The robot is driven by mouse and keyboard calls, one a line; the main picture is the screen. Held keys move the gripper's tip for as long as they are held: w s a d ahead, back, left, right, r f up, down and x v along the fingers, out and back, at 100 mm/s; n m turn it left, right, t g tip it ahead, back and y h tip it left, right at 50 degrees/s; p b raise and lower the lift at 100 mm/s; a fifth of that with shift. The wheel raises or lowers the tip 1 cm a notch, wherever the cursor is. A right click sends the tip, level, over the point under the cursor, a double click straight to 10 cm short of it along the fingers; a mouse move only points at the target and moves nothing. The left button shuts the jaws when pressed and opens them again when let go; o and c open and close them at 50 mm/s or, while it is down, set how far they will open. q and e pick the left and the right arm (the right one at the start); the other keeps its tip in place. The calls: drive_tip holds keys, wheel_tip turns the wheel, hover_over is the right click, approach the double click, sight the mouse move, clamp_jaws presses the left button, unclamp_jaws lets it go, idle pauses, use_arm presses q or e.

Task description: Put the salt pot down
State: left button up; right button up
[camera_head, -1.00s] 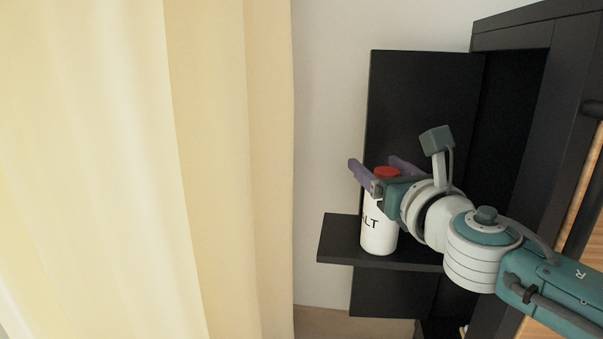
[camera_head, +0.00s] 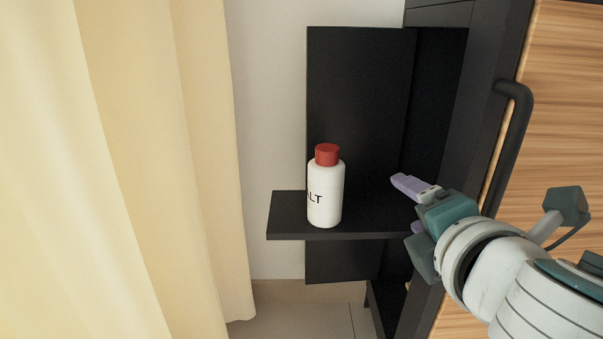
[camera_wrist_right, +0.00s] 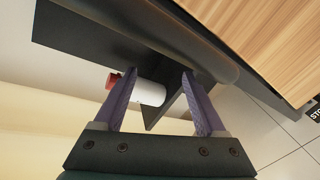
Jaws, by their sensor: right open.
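The salt pot (camera_head: 325,190) is a white bottle with a red cap and dark letters "LT" showing. It stands upright on a small black shelf (camera_head: 375,222). My right gripper (camera_head: 408,204) is open and empty, to the right of the pot and clear of it. In the right wrist view the salt pot (camera_wrist_right: 150,92) shows beyond the open purple fingers of the right gripper (camera_wrist_right: 160,90), with one finger overlapping part of it. My left gripper is not in view.
A cream curtain (camera_head: 150,150) hangs on the left. A black cabinet frame with a wooden door (camera_head: 565,110) and a dark bar handle (camera_head: 515,130) stands on the right, close to my right arm. Tiled floor (camera_head: 300,315) shows below the shelf.

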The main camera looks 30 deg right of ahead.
drive_tip(key=s+a+f+m+g+y, duration=0.3)
drive_tip(key=s+a+m+g+y, duration=0.1)
drive_tip(key=s+a+m, duration=0.2)
drive_tip(key=s+a+f+m+g+y, duration=0.3)
drive_tip(key=s+a+m+g+y, duration=0.1)
drive_tip(key=s+a+m, duration=0.3)
drive_tip(key=shift+s+f+m+g, duration=0.4)
drive_tip(key=shift+s+m, duration=0.5)
drive_tip(key=shift+s, duration=0.2)
drive_tip(key=shift+a, duration=0.1)
